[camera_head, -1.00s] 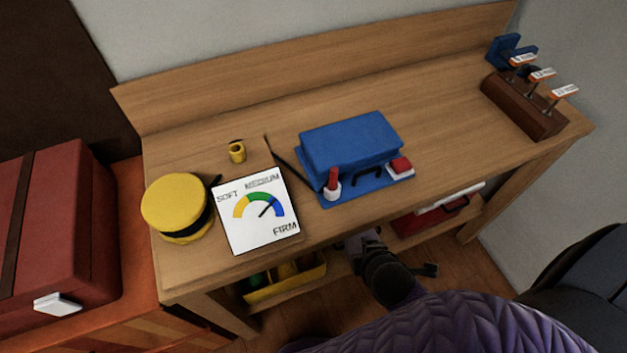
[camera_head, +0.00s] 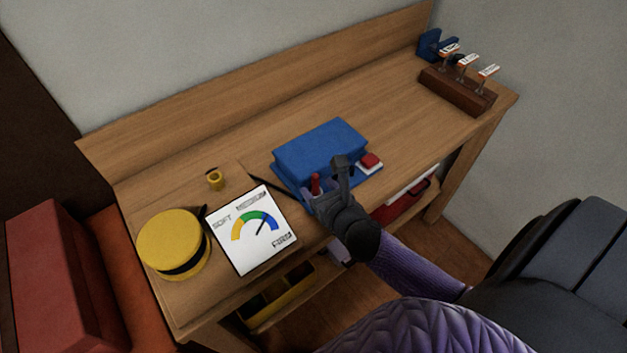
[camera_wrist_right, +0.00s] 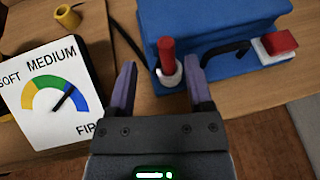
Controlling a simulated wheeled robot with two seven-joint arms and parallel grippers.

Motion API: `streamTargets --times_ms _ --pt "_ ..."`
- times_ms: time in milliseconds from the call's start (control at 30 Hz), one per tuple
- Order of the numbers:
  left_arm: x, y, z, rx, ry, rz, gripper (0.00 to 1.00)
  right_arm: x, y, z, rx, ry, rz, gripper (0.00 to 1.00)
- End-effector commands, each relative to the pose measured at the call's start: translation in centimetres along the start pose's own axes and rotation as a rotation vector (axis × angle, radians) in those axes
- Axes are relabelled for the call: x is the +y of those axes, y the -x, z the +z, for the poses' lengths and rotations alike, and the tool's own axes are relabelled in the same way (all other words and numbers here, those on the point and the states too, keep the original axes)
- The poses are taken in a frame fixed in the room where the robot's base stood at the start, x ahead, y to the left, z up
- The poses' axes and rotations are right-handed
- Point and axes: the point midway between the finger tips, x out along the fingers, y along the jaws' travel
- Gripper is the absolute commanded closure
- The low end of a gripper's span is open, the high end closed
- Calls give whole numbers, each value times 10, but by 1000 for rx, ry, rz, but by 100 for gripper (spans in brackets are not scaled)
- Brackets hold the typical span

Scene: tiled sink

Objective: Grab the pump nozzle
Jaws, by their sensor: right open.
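A small hollow yellow cylinder (camera_head: 215,180), possibly the pump nozzle, stands on the wooden bench behind the gauge card; it also shows in the right wrist view (camera_wrist_right: 67,17) at top left. The blue pump box (camera_head: 320,148) sits on a blue base, with a red knob (camera_wrist_right: 166,52) in a white collar at its front. My right gripper (camera_wrist_right: 161,70) is open and empty at the bench's front. In the right wrist view the red knob shows between its fingers, ahead of them; I cannot tell if they touch. The left gripper is not in view.
The gauge card (camera_head: 252,230) marked soft, medium and firm lies left of my right gripper. A yellow round cap (camera_head: 170,240) stands at the left end. A black rod or hose (camera_head: 268,186) lies between card and pump. A brown tool rack (camera_head: 456,90) stands far right; the bench before it is clear.

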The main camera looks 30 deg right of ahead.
Motion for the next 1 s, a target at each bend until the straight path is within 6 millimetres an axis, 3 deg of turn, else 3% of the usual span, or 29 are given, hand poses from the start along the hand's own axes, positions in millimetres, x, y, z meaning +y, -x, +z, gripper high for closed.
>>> streamTargets --times_ms 300,533,833,1000 --pt "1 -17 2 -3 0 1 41 -8 -55 3 1 -4 -1 34" --pt "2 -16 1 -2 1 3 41 -8 -56 4 3 -4 -1 34" --pt "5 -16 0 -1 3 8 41 -8 -56 4 3 -4 -1 98" --pt "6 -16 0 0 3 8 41 -8 -56 4 3 -5 -1 100"
